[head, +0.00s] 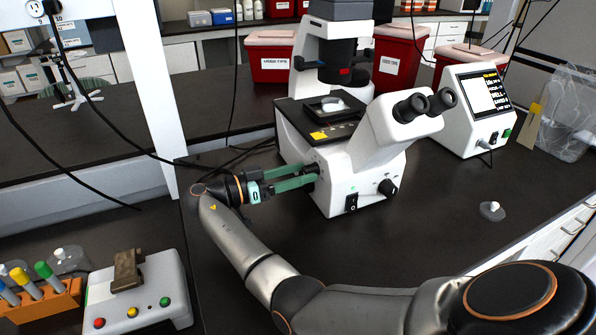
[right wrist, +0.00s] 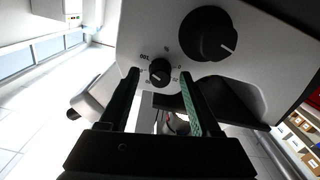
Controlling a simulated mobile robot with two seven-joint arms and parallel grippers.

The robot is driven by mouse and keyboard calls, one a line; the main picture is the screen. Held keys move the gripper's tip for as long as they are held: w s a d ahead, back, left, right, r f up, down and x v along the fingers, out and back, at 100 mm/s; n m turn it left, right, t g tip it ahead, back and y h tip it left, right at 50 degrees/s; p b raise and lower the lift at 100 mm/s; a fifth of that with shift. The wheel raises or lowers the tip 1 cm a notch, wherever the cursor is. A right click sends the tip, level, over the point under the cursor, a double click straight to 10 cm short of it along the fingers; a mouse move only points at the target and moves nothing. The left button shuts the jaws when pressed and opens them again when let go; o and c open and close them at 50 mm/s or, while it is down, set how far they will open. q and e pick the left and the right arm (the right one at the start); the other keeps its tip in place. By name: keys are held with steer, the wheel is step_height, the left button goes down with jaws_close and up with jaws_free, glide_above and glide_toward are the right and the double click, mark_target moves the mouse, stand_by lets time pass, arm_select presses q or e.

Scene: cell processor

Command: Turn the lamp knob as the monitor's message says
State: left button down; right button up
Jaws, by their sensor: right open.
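The white microscope (head: 359,158) stands on the dark bench. My right gripper (head: 313,174) reaches its left side with green fingers, open. In the right wrist view a small black knob (right wrist: 160,72) with a white pointer and a printed scale sits between the open fingertips; I cannot tell whether they touch it. A larger black knob (right wrist: 208,34) is above and right of it. In the head view the gripper hides the small knob. The monitor (head: 484,93) at the right shows yellow and white lines of text too small to read surely. My left gripper is not in view.
A grey device (head: 137,290) with coloured buttons and an orange tube rack (head: 42,303) stand at the lower left. Red used-tips bins (head: 270,60) are behind the microscope. A small clear flask (head: 492,210) lies to the right. The bench front is otherwise clear.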

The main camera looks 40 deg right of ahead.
jaws_close()
stand_by(0.4)
steer(key=shift+n, duration=0.3)
steer(key=n, duration=0.3)
steer(key=n+p, duration=0.1)
steer(key=n, duration=0.2)
steer(key=shift+r+n, duration=0.1)
steer(key=shift+n, duration=0.2)
steer(key=n+p, duration=0.3)
steer(key=n, duration=0.3)
steer(key=shift+n+p, duration=0.95)
steer(key=shift+n, duration=1.35)
